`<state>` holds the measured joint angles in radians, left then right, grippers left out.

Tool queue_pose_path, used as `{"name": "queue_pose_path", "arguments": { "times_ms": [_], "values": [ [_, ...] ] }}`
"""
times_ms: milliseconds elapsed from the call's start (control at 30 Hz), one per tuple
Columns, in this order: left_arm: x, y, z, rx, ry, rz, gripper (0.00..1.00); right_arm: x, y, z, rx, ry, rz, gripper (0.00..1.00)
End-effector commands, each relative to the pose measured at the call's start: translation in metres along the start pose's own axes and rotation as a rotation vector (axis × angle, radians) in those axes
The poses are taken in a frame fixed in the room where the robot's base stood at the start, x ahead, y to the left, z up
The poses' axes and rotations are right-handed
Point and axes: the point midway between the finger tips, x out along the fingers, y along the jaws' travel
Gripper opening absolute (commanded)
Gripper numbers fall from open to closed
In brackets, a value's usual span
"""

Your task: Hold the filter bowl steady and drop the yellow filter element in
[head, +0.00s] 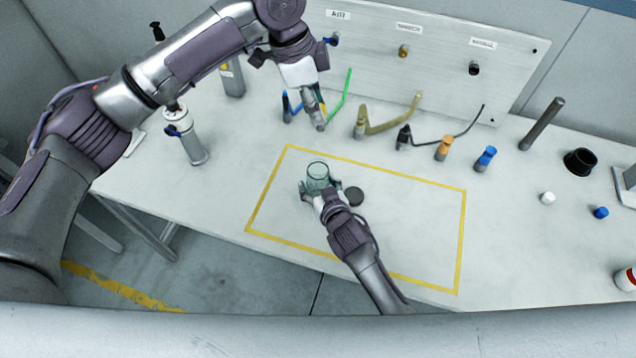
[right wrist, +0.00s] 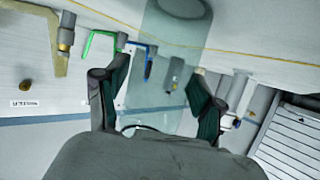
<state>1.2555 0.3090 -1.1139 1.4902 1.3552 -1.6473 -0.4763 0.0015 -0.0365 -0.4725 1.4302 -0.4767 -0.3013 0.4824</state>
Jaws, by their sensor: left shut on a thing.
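The filter bowl (head: 318,172) is a clear greenish cup, upright inside the yellow outline on the bench. My right gripper (head: 319,188) has its fingers on both sides of it. In the right wrist view the clear bowl (right wrist: 160,85) sits between the two dark fingers (right wrist: 157,95), which appear to touch it. My left gripper (head: 318,115) is above the back edge of the outline, behind the bowl and apart from it.
A dark round cap (head: 353,196) lies just right of the bowl. Green, blue, tan and black hooked pieces stand along the back below a labelled panel (head: 425,50). The right part of the outlined area (head: 420,220) is clear.

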Motion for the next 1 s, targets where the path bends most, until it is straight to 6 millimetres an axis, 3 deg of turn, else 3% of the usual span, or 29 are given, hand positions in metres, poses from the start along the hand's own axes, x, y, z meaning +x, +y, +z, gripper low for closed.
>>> {"name": "queue_pose_path", "arguments": {
  "times_ms": [33, 267, 1000],
  "values": [
    [0.0, 0.0, 0.0, 0.0, 0.0, 0.0, 0.12, 0.0, 0.0, 0.0, 0.0, 0.0, 0.0, 0.54],
    [0.0, 0.0, 0.0, 0.0, 0.0, 0.0, 0.12, 0.0, 0.0, 0.0, 0.0, -0.001, 0.0, 0.19],
    [0.044, 0.0, 0.012, -0.001, 0.0, 0.001, 0.12, 0.0, 0.0, 0.001, 0.0, -0.001, 0.0, 0.18]
  ]
}}
